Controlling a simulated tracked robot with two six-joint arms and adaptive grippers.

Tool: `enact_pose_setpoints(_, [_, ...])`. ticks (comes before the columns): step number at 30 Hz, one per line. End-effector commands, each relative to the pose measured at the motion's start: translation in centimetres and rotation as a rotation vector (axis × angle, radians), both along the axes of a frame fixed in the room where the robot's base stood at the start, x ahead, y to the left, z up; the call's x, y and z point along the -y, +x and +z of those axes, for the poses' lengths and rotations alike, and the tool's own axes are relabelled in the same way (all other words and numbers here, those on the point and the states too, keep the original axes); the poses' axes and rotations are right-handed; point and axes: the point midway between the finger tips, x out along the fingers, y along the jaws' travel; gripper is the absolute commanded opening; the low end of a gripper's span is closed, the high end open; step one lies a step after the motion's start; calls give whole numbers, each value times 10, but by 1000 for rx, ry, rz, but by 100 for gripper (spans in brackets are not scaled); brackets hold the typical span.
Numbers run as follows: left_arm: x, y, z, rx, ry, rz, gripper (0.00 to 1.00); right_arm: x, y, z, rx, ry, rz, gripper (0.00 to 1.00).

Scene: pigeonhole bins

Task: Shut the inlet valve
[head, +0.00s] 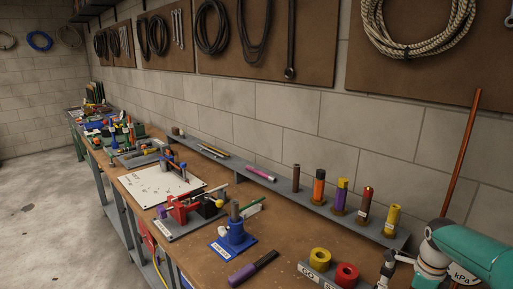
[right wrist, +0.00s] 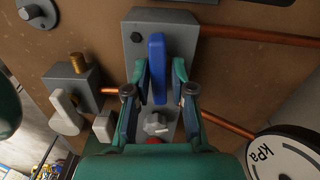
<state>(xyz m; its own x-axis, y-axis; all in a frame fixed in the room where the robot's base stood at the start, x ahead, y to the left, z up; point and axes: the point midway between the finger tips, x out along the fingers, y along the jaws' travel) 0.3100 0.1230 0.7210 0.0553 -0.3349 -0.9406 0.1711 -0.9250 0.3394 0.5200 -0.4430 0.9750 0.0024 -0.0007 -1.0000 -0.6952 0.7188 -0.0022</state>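In the right wrist view a blue lever handle (right wrist: 157,68) stands on a grey block (right wrist: 134,45) joined to copper pipe. It lies roughly across the upper pipe's line. A white lever (right wrist: 64,112) sits on a second grey block with a brass fitting at the left. No label shows which one is the inlet valve. My right gripper (right wrist: 159,74) is open, its fingers on either side of the blue lever with small gaps; contact is not clear. My right arm (head: 470,252) enters the head view at lower right; its fingertips are hidden there. My left gripper is not in view.
A kPa gauge (right wrist: 285,155) is close on the right. A pale star knob (right wrist: 156,124) and a red part (right wrist: 153,140) lie between the finger bases. Copper pipes (right wrist: 250,35) run right. In the head view, a bench (head: 210,262) holds tools and a rack of coloured cylinders.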

Motion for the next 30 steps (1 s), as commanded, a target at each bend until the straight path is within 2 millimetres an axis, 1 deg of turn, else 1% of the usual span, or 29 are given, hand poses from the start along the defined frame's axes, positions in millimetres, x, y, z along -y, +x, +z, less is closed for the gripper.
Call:
enact_pose_setpoints(1, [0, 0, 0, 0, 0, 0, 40, 0, 0, 0, 0, 0, 1, 36])
enact_pose_setpoints(3, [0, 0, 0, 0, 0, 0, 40, 0, 0, 0, -1, 1, 1, 46])
enact_pose_setpoints(11, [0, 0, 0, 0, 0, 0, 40, 0, -1, 0, -2, 1, 2, 46])
enact_pose_setpoints(14, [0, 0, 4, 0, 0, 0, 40, 0, 0, 4, -2, 1, 2, 46])
enact_pose_setpoints(22, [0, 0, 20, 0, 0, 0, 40, 0, -1, 25, -2, 1, 3, 46])
enact_pose_setpoints(30, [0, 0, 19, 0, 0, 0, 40, 0, -1, 26, -4, 1, 3, 46])
